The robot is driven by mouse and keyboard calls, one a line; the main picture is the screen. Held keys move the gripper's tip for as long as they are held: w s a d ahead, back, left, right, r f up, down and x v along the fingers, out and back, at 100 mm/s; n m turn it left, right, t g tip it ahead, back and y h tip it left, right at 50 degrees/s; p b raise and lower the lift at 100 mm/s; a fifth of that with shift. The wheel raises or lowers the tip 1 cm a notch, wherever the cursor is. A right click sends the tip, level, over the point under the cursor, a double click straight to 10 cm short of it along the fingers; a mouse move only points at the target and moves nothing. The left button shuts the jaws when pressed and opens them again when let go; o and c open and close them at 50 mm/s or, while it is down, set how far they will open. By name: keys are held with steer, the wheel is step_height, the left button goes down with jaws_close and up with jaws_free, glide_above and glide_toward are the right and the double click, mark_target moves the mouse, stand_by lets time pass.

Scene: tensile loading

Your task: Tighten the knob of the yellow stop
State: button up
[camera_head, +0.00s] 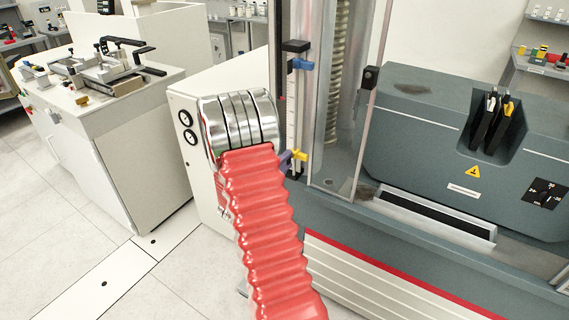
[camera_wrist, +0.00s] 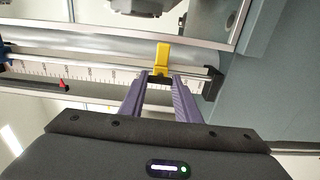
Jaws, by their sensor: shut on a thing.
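The yellow stop (camera_wrist: 162,58) sits on a rod beside a ruler scale in the wrist view. Its dark knob (camera_wrist: 159,79) faces my gripper. The two purple fingers of my gripper (camera_wrist: 160,82) are closed in on the knob from both sides, and their tips partly hide it. In the head view the yellow stop (camera_head: 300,155) is low on the upright column, and a purple fingertip of my gripper (camera_head: 286,160) shows at its left. The rest of the gripper is hidden behind my red-sleeved arm.
A blue stop (camera_head: 302,64) sits higher on the same rod. A red pointer (camera_wrist: 63,85) is at the scale. The clear guard (camera_head: 350,150) of the testing machine stands right of the stop. A white bench (camera_head: 150,170) with tools is at left.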

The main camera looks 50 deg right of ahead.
steer(key=shift+s, duration=0.1)
steer(key=o, duration=1)
steer(key=shift+o, duration=0.2)
steer(key=s+a, duration=0.1)
steer(key=a, duration=1.2)
steer(key=shift+a, duration=0.35)
